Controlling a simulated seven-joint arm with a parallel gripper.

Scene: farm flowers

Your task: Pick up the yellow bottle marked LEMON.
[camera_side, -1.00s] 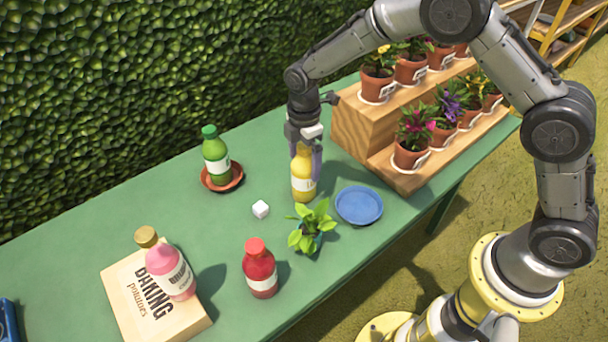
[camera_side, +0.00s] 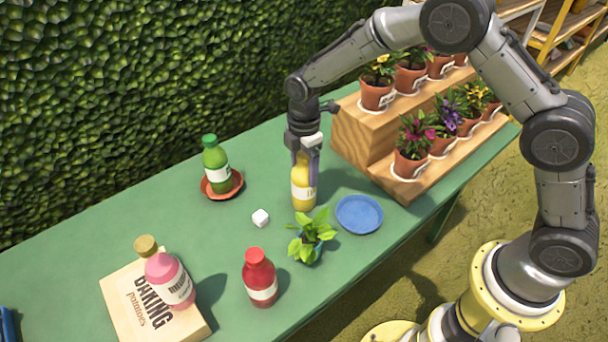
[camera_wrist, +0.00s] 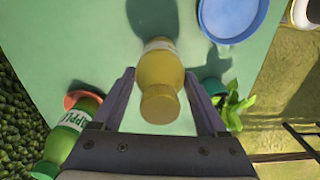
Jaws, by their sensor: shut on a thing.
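The yellow bottle (camera_side: 303,191) stands upright on the green table, a white label around its middle; I cannot read the whole marking. My gripper (camera_side: 305,172) points down from above and is shut on its upper part. In the wrist view the yellow bottle (camera_wrist: 160,78) lies between the two fingers of my gripper (camera_wrist: 163,100), its round cap towards the camera. The fingers hide part of its top in the side view. I see no clear gap under its base.
A leafy plant (camera_side: 312,235) and a blue plate (camera_side: 359,214) are close by. A green bottle (camera_side: 216,170) stands on a terracotta saucer (camera_side: 236,185) to the left. A stepped flower stand (camera_side: 358,140) is behind right.

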